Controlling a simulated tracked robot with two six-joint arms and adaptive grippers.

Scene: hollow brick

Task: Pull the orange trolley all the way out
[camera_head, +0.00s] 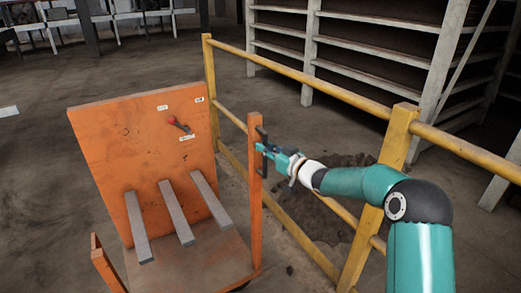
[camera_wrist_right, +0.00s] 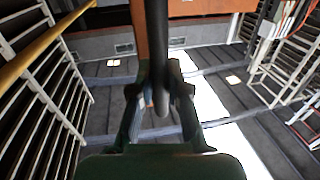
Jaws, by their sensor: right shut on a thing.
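The orange trolley (camera_head: 140,130) stands on the floor left of centre in the head view, with a tall back panel, a low deck and an orange post at its right front. A dark handle (camera_head: 261,136) is on that post. My right gripper (camera_head: 268,149) reaches in from the right and is shut on the handle. In the right wrist view, the handle (camera_wrist_right: 157,40) is a dark bar running down between the fingers of my right gripper (camera_wrist_right: 162,98). Part of the trolley (camera_wrist_right: 205,8) shows orange at the top there. My left gripper is not in view.
A yellow railing (camera_head: 300,78) runs along the trolley's right side, with a thick post (camera_head: 375,205) beneath my right arm. Grey bars (camera_head: 177,213) stick out from the trolley's panel. Shelving (camera_head: 350,45) stands behind the railing. The floor (camera_head: 35,190) left of the trolley is clear.

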